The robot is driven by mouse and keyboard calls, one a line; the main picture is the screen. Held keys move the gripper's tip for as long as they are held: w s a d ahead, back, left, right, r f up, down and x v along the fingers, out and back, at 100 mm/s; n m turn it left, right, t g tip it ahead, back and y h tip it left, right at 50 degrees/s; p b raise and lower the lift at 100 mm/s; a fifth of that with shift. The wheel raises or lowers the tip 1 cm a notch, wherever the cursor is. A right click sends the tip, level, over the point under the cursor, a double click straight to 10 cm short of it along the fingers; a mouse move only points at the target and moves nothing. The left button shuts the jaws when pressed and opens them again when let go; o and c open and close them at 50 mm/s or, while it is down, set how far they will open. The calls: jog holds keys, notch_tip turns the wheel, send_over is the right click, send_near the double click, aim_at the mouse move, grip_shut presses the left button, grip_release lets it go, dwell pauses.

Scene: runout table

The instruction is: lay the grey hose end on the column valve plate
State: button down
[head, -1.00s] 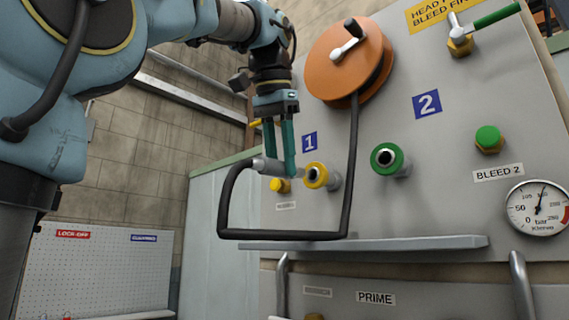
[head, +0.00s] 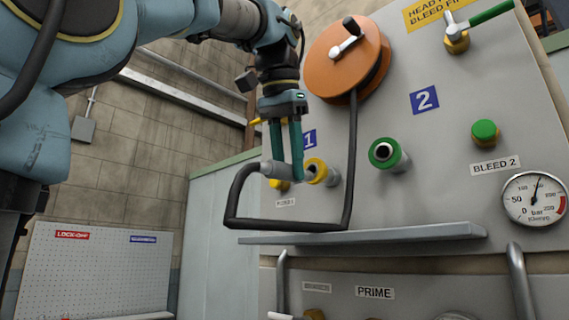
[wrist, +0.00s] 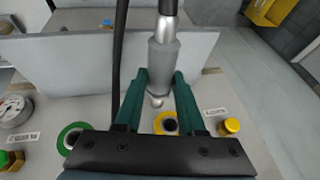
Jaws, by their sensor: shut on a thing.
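My gripper (head: 298,178) is shut on the grey hose end (head: 272,171), a cylinder on the black hose (head: 240,180). In the wrist view the hose end (wrist: 163,62) sits between the green fingers of my gripper (wrist: 160,80). Its narrow metal tip points towards the yellow-ringed socket (wrist: 165,123). In the head view the tip overlaps the left edge of that socket (head: 322,172); I cannot tell whether they touch. I cannot pick out a column valve plate for certain in either view.
The hose hangs from an orange reel (head: 345,58) and loops above a grey ledge (head: 400,233). A green-ringed socket (head: 386,153), a green-capped fitting (head: 485,133) and a gauge (head: 535,199) are on the grey panel (head: 430,185). A pegboard (head: 95,275) stands at lower left.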

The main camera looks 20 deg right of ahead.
jog(key=s+d+f+b, duration=0.2)
jog(key=s+f+b, duration=0.2)
jog(key=s+f, duration=0.1)
jog(key=shift+f, duration=0.25)
dwell(0.8)
jog(key=shift+s, duration=0.15)
jog(key=shift+d, duration=0.15)
jog(key=shift+w+d+f+p, duration=0.2)
jog(key=shift+w+d+p, duration=0.55)
jog(key=shift+d, duration=0.45)
jog(key=shift+w+d+f+p, duration=0.25)
jog(key=shift+w+d+p, duration=0.55)
jog(key=shift+d, duration=0.45)
jog(key=shift+w+d+f+p, duration=0.2)
jog(key=shift+w+d+p, duration=0.4)
jog(key=shift+d+p, duration=0.45)
jog(key=shift+w+d, duration=0.1)
jog(key=shift+d, duration=0.2)
jog(key=shift+f, duration=0.1)
jog(key=shift+f+b, duration=0.7)
jog(key=shift+f, duration=0.05)
jog(key=shift+c, duration=2.4)
grip_release()
jog(key=shift+o, duration=0.2)
